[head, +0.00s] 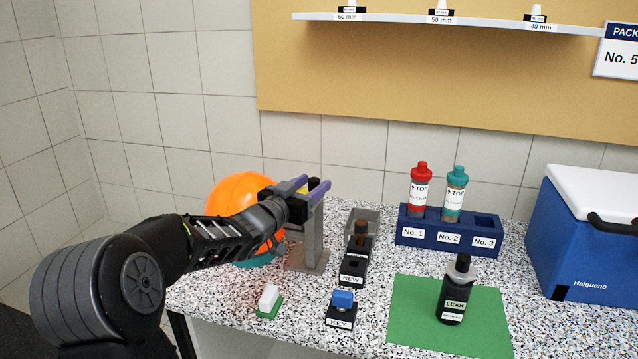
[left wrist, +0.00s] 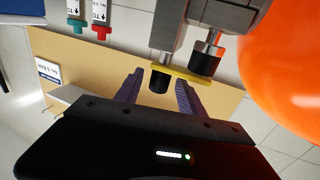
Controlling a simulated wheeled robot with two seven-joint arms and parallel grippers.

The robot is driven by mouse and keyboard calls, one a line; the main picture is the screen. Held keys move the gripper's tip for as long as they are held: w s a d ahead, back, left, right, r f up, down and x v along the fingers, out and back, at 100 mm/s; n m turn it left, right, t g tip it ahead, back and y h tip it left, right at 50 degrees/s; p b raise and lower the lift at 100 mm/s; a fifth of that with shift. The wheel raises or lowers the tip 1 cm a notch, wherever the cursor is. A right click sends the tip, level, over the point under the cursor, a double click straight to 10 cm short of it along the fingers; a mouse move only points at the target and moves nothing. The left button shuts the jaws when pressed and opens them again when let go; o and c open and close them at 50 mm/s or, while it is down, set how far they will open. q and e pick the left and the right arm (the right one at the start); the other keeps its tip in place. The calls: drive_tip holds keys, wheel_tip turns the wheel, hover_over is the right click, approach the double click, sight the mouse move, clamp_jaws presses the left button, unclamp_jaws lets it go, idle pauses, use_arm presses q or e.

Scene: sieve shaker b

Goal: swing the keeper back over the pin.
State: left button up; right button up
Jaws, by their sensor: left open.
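The keeper (head: 303,189) is a small yellow bar near the top of a grey stand (head: 315,235). In the left wrist view the keeper (left wrist: 190,74) is a flat yellow strip across the grey stand. A black knob (left wrist: 159,84) sits at one end of it. A metal pin with a black end (left wrist: 207,60) is beside its other end; I cannot tell whether the keeper covers it. My left gripper (head: 314,186) is open at the stand's top, with its purple fingers on either side of the black knob. My right gripper is not in view.
An orange ball (head: 237,190) is close beside my left arm and the stand. A blue rack (head: 430,230) holds a red-capped and a teal-capped bottle. A dark LEAK bottle (head: 457,290) stands on a green mat (head: 410,320). A blue cooler (head: 575,240) is at right.

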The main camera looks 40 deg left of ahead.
sight(311, 186)
use_arm(q)
drive_tip(key=s, duration=0.3)
drive_tip(key=shift+s+d, duration=0.15)
drive_tip(key=shift+s, duration=0.1)
idle(0.4)
